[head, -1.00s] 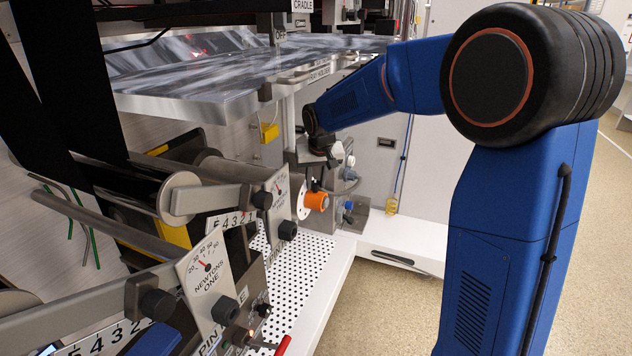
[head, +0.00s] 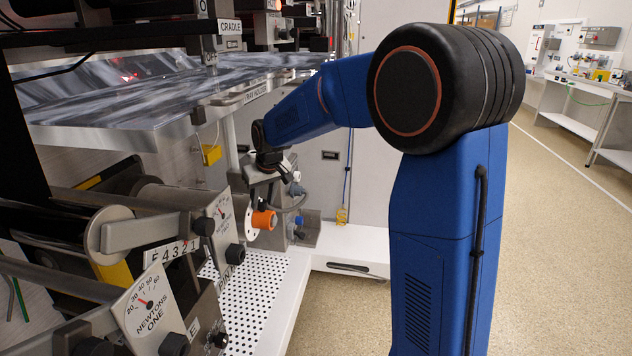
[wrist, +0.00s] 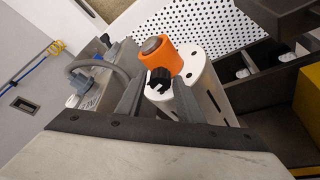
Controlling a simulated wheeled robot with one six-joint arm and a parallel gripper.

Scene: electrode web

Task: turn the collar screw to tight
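The orange collar (head: 264,220) sits on a shaft in front of a white disc, low at the machine's side. In the wrist view the orange collar (wrist: 172,58) surrounds a grey metal shaft end. The black collar screw (wrist: 158,82) sticks out of its near side, with a notched head. It shows small and dark above the collar in the head view (head: 263,205). My gripper (wrist: 157,88) is open, with one grey finger on each side of the screw head. I see no clear contact. In the head view my gripper (head: 266,176) is above the collar, its fingers hard to make out.
A white perforated shelf (head: 245,290) lies below. A grey hose (wrist: 92,66) and fittings stand beside the collar. Dials and black knobs (head: 175,344) line the near left. The metal tray (head: 140,105) is above left. Open floor (head: 560,240) lies to the right.

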